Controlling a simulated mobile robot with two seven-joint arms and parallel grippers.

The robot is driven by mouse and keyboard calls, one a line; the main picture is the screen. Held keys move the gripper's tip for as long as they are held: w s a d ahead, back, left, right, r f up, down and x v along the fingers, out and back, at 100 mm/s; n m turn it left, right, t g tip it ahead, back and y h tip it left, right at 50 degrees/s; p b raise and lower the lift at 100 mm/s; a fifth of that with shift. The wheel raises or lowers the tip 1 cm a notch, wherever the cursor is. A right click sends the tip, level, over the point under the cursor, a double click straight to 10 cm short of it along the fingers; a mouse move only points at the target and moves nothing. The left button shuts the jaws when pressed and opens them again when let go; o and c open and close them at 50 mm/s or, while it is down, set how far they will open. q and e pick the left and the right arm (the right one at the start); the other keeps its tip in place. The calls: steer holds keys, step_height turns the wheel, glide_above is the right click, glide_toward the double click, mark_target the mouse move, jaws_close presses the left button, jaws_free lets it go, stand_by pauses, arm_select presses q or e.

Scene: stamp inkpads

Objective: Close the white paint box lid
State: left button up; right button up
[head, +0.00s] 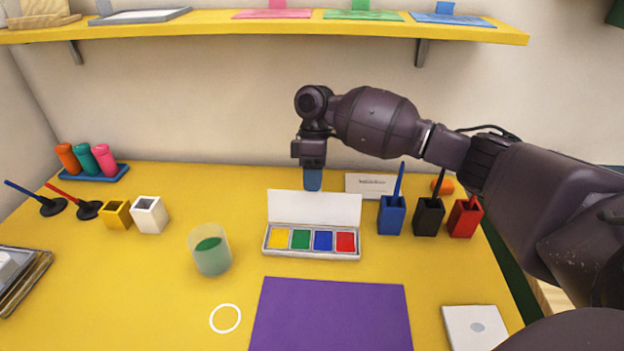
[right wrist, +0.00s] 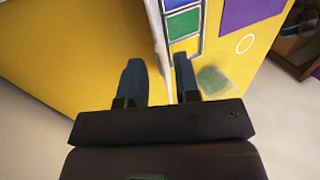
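The white paint box (head: 311,256) stands on the yellow table with yellow, green, blue and red paints in a row. Its white lid (head: 315,208) is raised along the back edge, nearly upright. My right gripper (head: 312,181) points down at the lid's top edge, near its middle. In the right wrist view its two blue fingers (right wrist: 160,82) are apart, and the lid (right wrist: 157,35) shows edge-on as a thin white strip running between them. Whether either finger touches the lid I cannot tell. My left gripper is not in view.
A greenish cup (head: 211,252) stands left of the box, and a purple sheet (head: 331,318) lies in front. Blue (head: 391,217), black (head: 429,217) and red (head: 465,219) holders stand to the right. A yellow shelf (head: 270,27) spans the wall above.

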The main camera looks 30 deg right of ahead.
jaws_close()
stand_by(0.4)
